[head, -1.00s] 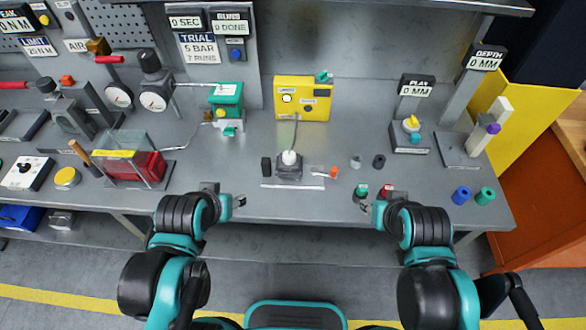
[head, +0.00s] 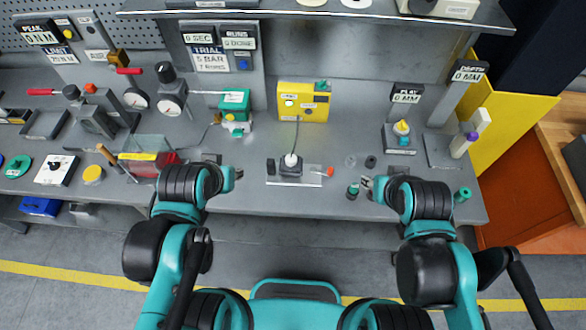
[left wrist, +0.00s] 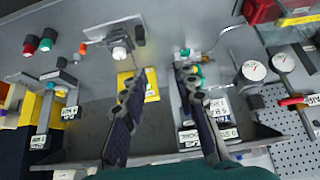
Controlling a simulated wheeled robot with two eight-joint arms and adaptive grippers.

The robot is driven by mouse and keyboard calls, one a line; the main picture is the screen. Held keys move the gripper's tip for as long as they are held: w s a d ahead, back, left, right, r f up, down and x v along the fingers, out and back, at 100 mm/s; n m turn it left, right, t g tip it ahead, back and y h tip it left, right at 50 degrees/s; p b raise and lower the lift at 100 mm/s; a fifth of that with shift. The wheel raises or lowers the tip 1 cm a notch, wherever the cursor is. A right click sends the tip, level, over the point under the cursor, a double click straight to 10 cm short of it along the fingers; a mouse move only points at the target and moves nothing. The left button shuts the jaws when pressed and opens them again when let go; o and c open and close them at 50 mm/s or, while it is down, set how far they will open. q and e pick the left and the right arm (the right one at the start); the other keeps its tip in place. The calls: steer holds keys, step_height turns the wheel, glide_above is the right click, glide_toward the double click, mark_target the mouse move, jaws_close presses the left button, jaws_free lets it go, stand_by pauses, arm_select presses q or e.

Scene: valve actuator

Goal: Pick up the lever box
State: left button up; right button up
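No label names a lever box. The likeliest match is a small grey box with a white knob (head: 290,165), on a pale plate near the front middle of the bench; a cable runs up to a yellow box (head: 303,102). The grey box also shows in the left wrist view (left wrist: 120,53). My left gripper (head: 238,173) is left of it, apart from it. In the left wrist view my left gripper's fingers (left wrist: 160,77) are spread with nothing between the tips. My right gripper (head: 367,184) is right of it near small parts; its fingers are too small to judge.
An orange-tipped part (head: 328,172) lies at the plate's right end. A green device (head: 235,104) stands left of the yellow box. A clear guard over a red block (head: 150,158) is farther left. Small cylinders (head: 371,162) stand at right.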

arm_select(q)
steer(key=g, duration=0.7)
glide_above(270, 161)
step_height(270, 161, down, 10)
step_height(270, 161, down, 12)
steer(key=shift+w+f, duration=0.15)
steer(key=shift+f, duration=0.05)
jaws_close()
